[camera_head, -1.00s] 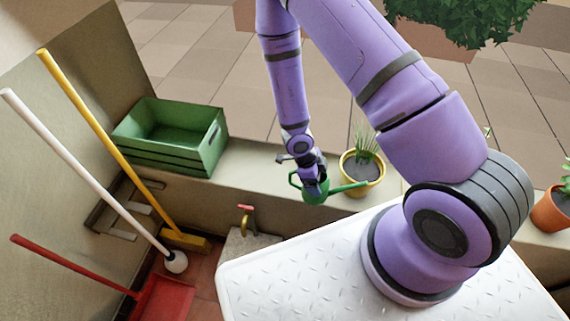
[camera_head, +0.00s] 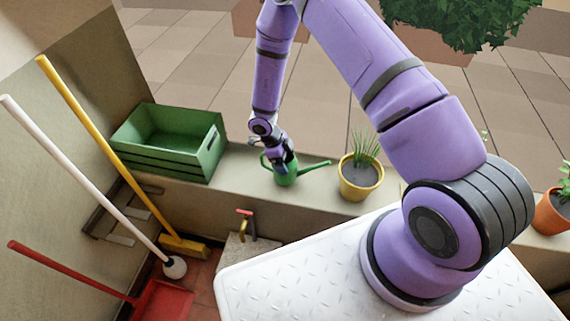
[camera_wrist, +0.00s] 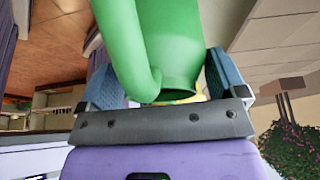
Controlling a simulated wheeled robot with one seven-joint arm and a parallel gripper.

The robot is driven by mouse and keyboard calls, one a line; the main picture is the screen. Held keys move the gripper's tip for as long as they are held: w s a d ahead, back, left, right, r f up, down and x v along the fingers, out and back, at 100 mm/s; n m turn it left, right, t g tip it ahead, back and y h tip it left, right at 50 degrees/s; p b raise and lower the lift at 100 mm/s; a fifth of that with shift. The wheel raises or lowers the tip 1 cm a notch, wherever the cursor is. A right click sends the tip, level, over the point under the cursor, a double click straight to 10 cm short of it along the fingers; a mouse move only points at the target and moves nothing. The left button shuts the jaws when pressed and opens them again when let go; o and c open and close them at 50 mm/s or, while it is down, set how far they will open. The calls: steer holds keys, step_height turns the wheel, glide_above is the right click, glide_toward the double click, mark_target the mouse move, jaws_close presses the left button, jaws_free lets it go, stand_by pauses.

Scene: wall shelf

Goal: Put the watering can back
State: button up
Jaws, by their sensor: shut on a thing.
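The green watering can (camera_head: 287,176) is over the ledge between the green crate and the yellow pot, with its spout pointing right. I cannot tell whether its base touches the ledge. My gripper (camera_head: 279,162) is shut on it from above and partly hides its top. In the wrist view the can (camera_wrist: 165,45) fills the space between the two blue-grey fingers of my gripper (camera_wrist: 160,85), with its curved handle in front; its base is out of view there.
A green slatted crate (camera_head: 205,160) stands left on the ledge (camera_head: 238,170). A yellow pot (camera_head: 358,190) with a grassy plant stands right of the can. A brass tap (camera_head: 245,222) is below the ledge.

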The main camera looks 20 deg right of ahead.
steer(key=shift+f, duration=1.3)
steer(key=shift+f, duration=0.15)
steer(key=o, duration=1)
steer(key=shift+o, duration=0.2)
steer(key=v, duration=1.2)
